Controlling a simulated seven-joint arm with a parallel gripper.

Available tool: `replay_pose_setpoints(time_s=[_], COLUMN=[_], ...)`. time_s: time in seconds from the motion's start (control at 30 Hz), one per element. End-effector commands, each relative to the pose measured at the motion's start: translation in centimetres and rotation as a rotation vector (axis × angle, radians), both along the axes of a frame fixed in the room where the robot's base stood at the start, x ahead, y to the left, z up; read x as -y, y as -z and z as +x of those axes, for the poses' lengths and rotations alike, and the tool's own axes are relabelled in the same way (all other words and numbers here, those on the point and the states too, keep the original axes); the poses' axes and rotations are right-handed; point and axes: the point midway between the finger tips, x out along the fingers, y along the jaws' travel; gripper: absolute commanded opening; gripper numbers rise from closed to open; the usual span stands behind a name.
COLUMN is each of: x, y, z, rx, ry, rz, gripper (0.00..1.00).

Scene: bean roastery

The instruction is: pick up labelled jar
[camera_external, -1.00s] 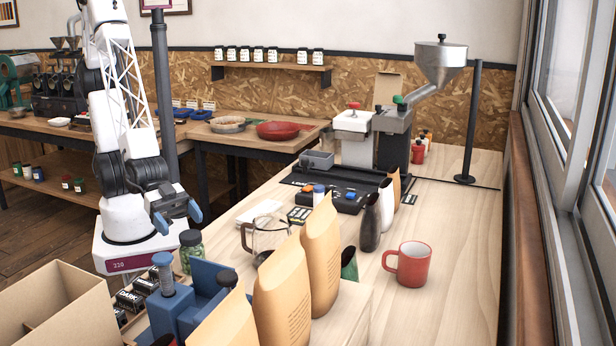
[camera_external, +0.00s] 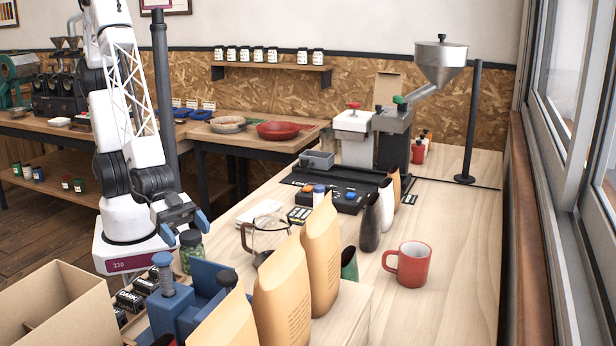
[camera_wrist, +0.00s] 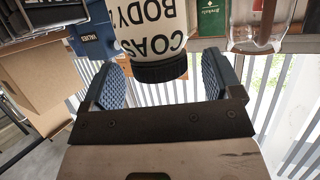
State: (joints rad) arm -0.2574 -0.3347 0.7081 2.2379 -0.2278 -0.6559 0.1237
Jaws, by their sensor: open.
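The labelled jar (camera_external: 192,256) stands near the front left of the bench, with green contents and a dark lid. In the wrist view the jar (camera_wrist: 150,28) shows a white label with black letters, partly cut off, and a black ribbed lid. My gripper (camera_external: 185,227) is open, its blue fingertips beside the jar's lid. In the wrist view the fingers of my gripper (camera_wrist: 155,82) stand on either side of the lid, with visible gaps. The jar's far side is hidden.
A glass carafe (camera_external: 268,238) stands right of the jar. A blue press-like device (camera_external: 178,310), small dark boxes (camera_external: 130,300) and an open cardboard box (camera_external: 50,305) lie in front. Tan paper bags (camera_external: 283,295) stand front right. A red mug (camera_external: 411,265) is farther right.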

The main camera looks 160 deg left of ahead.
Motion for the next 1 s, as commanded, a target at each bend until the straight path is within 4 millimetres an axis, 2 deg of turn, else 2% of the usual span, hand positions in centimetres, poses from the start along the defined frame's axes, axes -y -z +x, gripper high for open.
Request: replay_pose_setpoints(time_s=[0.3,0.9,1.0], x=[-0.7,-0.7,-0.7], y=[0.7,0.7,0.7], z=[1.6,1.7,1.7], rx=[0.001,0.001,0.001], ry=[0.0,0.0,0.0], rz=[0.0,0.0,0.0], gripper=[0.85,0.85,0.71])
